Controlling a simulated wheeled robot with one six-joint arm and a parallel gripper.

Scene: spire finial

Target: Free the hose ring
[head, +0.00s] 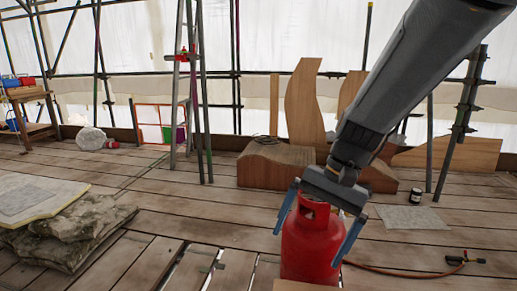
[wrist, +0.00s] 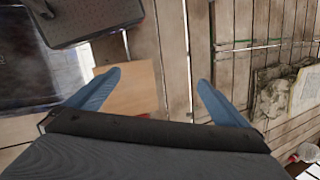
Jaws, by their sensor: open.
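My gripper (head: 307,248) points down with its two blue fingers spread wide, one on each side of the red gas cylinder (head: 311,255). I cannot tell whether the fingers touch it. In the wrist view the open fingers (wrist: 160,77) have nothing held between their tips, and only a sliver of red shows near the palm. An orange-red hose (head: 400,271) runs along the deck from the cylinder's right side to a torch (head: 465,259). I cannot make out a separate hose ring; the cylinder's top is partly hidden by my gripper.
A wooden board (head: 300,286) is at the front edge, below the cylinder. Stacked stone slabs (head: 70,235) lie left. A brown block (head: 262,165) with a thin dark coil stands behind. A dark can (head: 415,196) and grey sheet (head: 410,218) lie right. The deck has gaps.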

